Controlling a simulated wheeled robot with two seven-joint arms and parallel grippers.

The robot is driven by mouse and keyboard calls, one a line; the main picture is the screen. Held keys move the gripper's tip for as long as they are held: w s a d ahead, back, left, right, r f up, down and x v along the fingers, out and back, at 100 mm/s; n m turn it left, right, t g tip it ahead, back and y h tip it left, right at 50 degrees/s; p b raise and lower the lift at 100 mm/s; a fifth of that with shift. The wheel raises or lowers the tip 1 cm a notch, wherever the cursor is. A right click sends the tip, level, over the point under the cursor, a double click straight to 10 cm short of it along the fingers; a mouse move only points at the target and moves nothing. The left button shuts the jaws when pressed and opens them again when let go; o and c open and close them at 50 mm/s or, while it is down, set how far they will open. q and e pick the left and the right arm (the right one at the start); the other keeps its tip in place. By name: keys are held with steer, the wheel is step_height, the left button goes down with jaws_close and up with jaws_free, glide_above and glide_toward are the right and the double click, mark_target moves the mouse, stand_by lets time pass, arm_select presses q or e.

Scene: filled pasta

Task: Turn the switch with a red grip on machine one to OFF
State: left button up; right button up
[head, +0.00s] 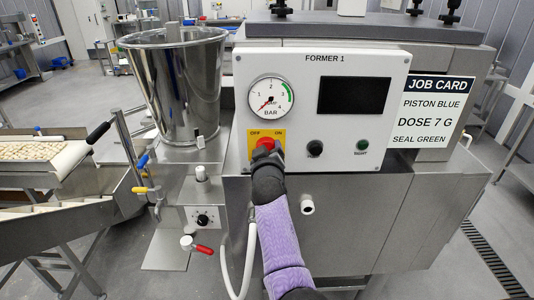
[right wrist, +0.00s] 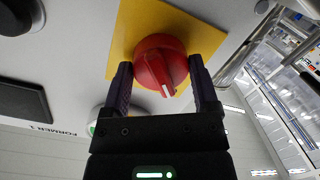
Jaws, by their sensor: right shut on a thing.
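The red-grip switch (head: 266,143) sits on a yellow plate (head: 254,152) marked OFF at left and ON at right, on the white panel (head: 340,72) labelled FORMER 1. My right gripper (head: 267,152) reaches it from below in the head view and covers part of it. In the right wrist view, the fingers of my gripper (right wrist: 160,88) are on both sides of the red grip (right wrist: 158,62), shut on it. A white mark shows at its lower edge there; the labels are hidden in that view, so I cannot tell which one it points to. My left gripper is not in view.
A pressure gauge (head: 270,97) is above the switch. A black button (head: 315,149) and a green button (head: 361,146) are to its right. A steel hopper (head: 177,85) stands at left, with a red-handled valve (head: 202,249) below. A job card (head: 431,112) hangs at right.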

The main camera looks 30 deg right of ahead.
steer(key=shift+f+n, duration=0.1)
steer(key=shift+n, duration=0.2)
stand_by(0.4)
steer(key=o, duration=1.1)
